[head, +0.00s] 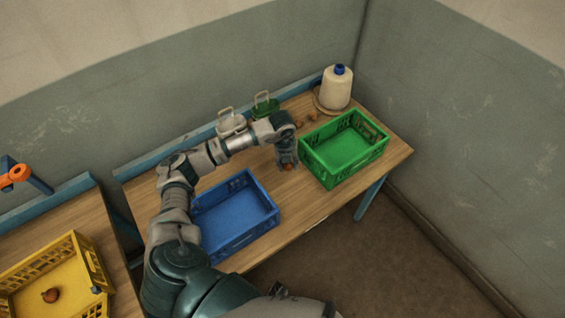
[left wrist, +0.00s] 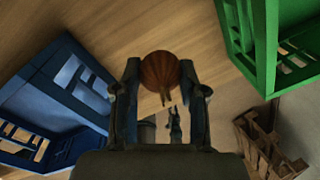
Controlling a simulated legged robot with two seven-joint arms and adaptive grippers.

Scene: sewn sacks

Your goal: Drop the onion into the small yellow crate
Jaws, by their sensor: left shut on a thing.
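My left gripper (head: 287,163) is shut on a brown onion (head: 288,167). The onion also shows in the left wrist view (left wrist: 160,72), between the two fingers, over or close to the wooden table; I cannot tell whether it touches the wood. In the head view the gripper is between the blue and green crates. The yellow crate (head: 82,258) is far off at the lower left, on a separate wooden table, partly cut off by the frame. I do not make out my right gripper.
A blue crate (head: 262,188) and a green crate (head: 318,172) flank the gripper. A gap separates the tables.

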